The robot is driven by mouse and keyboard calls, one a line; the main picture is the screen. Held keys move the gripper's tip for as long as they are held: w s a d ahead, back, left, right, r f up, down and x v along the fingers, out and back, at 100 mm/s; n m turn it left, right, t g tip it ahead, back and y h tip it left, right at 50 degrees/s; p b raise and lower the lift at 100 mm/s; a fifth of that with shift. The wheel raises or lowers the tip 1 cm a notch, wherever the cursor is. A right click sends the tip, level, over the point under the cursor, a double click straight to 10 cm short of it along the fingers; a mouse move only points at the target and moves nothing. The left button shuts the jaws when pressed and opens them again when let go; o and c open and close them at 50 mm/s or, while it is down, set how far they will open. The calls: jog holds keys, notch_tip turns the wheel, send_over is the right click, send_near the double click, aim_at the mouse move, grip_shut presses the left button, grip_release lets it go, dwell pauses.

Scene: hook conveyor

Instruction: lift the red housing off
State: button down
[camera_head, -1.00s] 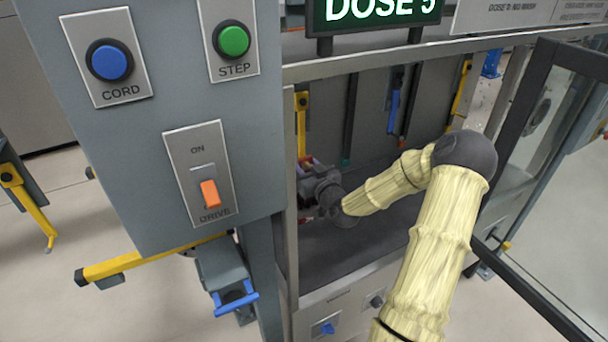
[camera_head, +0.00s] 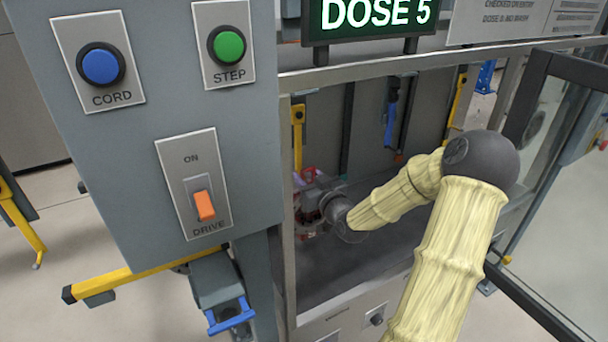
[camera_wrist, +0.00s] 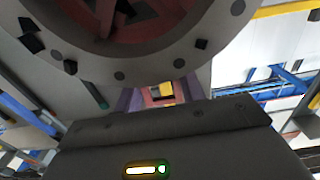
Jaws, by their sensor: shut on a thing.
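The red housing shows only in part in the head view, as a red piece (camera_head: 307,174) just behind my gripper, inside the bay at the left. My gripper (camera_head: 308,204) reaches into the bay, and my wrist covers much of it. In the wrist view, a red piece (camera_wrist: 162,93) shows between the fingers beyond the dark gripper body. My gripper is shut on the red housing, though the finger contact is mostly hidden. I cannot tell whether the housing is seated or raised.
A grey ring with a dark reddish inside (camera_wrist: 150,50) fills the top of the wrist view. A grey control panel (camera_head: 140,150) stands left of the bay. An open glazed door (camera_head: 560,130) stands at the right. Blue and yellow tools (camera_head: 391,112) hang at the back.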

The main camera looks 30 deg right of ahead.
jog(key=s+b, duration=0.3)
jog(key=s, duration=0.8)
jog(key=shift+s+d+r, duration=0.15)
jog(key=shift+s+d, duration=0.25)
jog(key=shift+s+d+b, duration=0.1)
jog(key=shift+s+b, duration=0.1)
jog(key=shift+b, duration=0.6)
jog(key=s+b, duration=0.2)
jog(key=b, duration=0.3)
jog(key=shift+b, duration=0.3)
jog(key=shift+s, duration=0.1)
jog(key=shift+a+f+b, duration=0.2)
jog(key=shift+f+b, duration=0.05)
jog(key=shift+b, duration=0.05)
jog(key=shift+f, duration=0.3)
